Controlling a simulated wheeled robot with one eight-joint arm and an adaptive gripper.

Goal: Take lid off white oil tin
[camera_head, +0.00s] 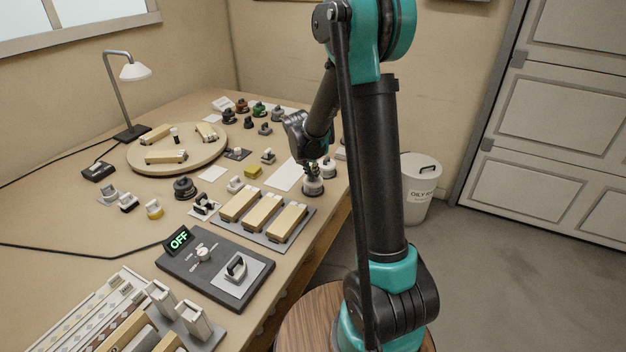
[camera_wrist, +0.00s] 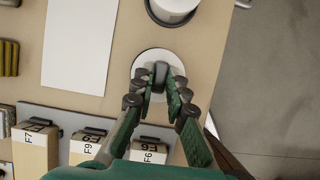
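A round white lid (camera_wrist: 141,67) with a dark upright knob (camera_wrist: 160,72) lies below my gripper in the wrist view. In the head view, a small tin (camera_head: 313,187) with a pale top and dark base stands near the bench's right edge, under my gripper (camera_head: 312,166). In the wrist view my gripper's two fingers (camera_wrist: 162,92) reach down on either side of the knob, apart from each other, with the knob between their tips. Whether a fingertip touches the knob is hard to tell. The tin's body is hidden under the lid in the wrist view.
A second white-topped tin (camera_wrist: 174,8) stands close by. A white sheet (camera_wrist: 80,45) lies to the left. The bench edge drops off at right, where a white bin (camera_head: 420,190) stands on the floor.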

